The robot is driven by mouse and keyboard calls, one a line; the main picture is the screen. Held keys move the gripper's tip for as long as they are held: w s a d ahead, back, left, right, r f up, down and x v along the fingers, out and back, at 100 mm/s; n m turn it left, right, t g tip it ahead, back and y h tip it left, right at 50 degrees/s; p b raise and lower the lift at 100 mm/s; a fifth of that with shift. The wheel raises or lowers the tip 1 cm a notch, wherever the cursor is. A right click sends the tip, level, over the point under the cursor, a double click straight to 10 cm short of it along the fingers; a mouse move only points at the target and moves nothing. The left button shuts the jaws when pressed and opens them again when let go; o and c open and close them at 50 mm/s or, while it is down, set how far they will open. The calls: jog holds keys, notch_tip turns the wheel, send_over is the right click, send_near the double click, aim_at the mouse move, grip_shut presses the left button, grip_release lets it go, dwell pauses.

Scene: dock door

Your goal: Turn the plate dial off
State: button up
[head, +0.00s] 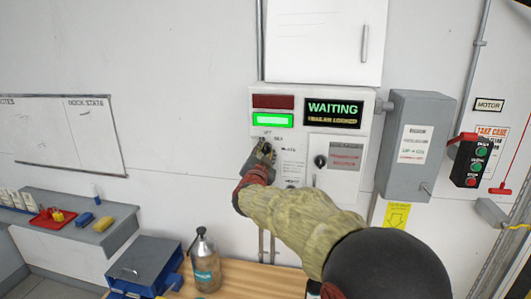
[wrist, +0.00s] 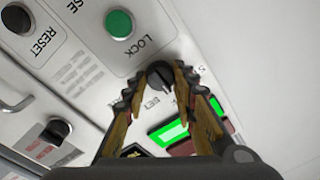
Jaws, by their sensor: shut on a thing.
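The plate dial (wrist: 160,76) is a small black knob on the white control panel (head: 372,118). In the wrist view it sits between the two fingertips of my gripper (wrist: 159,82), which is shut on it. In the head view my gripper (head: 264,151) is at the panel's left side, below the lit green lamp (head: 272,121), and hides most of the dial. Small lettering shows around the dial, but the fingers cover part of it, and I cannot tell which mark the dial points to.
A green LOCK button (wrist: 119,24) and black RESET button (wrist: 15,19) are near the dial. A display (head: 334,113) reads WAITING. Another black knob (head: 320,161) is to the right. A grey box (head: 418,145) adjoins the panel; a bottle (head: 204,262) stands below.

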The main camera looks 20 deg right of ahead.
jog(key=o, duration=1.2)
jog(key=shift+c, duration=0.2)
jog(key=v, duration=1.2)
jog(key=shift+f, duration=0.1)
